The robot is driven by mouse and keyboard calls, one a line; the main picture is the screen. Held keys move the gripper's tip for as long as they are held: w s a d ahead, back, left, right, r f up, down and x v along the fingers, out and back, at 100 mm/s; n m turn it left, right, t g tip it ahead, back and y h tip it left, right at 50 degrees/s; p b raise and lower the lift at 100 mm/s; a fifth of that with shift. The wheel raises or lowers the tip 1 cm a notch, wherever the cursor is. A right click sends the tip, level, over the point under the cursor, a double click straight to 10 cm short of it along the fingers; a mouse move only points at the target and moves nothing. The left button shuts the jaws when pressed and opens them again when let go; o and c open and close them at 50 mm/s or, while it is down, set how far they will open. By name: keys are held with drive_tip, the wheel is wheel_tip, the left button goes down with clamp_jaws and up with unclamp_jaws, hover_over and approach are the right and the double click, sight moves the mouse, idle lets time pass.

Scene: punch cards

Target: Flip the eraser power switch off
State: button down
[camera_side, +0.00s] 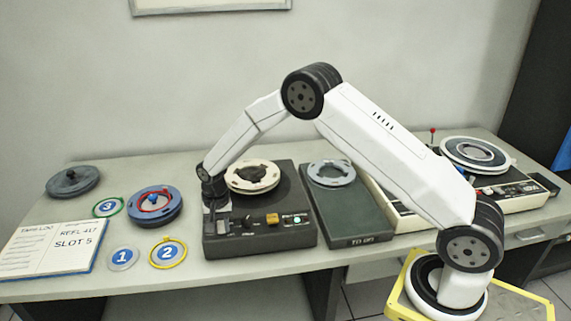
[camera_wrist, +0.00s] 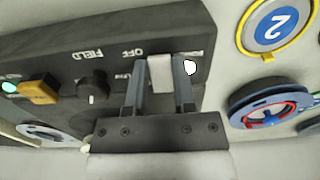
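The eraser is a dark box (camera_side: 262,240) with a cream reel (camera_side: 252,177) on top, in the middle of the bench. Its power switch is a pale grey lever (camera_wrist: 160,73) in the wrist view, beside the printed word OFF. My gripper (camera_wrist: 160,75) reaches down at the left end of the eraser's panel, with one finger on each side of the lever. The fingers are very close to the lever; I cannot tell whether they press on it. In the side view my gripper (camera_side: 216,210) partly hides that corner. The lever's set position is unclear.
Beside the lever are a dark knob (camera_wrist: 92,86) under FIELD, an orange switch (camera_wrist: 38,90) and a lit green lamp (camera_side: 297,219). A blue reel (camera_side: 153,205), numbered rings and a log book (camera_side: 50,250) lie left. A green-grey box (camera_side: 345,215) stands close on the right.

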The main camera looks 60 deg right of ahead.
drive_tip(key=shift+w, duration=0.1)
drive_tip(key=shift+w+d+r+g+y, duration=0.1)
drive_tip(key=shift+w+d+g+y, duration=0.1)
drive_tip(key=shift+g+y, duration=0.65)
drive_tip(key=shift+w+d+g+y, duration=0.1)
drive_tip(key=shift+d+g+y, duration=0.05)
drive_tip(key=shift+g+y, duration=0.7)
drive_tip(key=shift+c, duration=2.2)
unclamp_jaws()
drive_tip(key=shift+r, duration=0.1)
drive_tip(key=v, duration=0.7)
drive_tip(key=shift+r, duration=0.3)
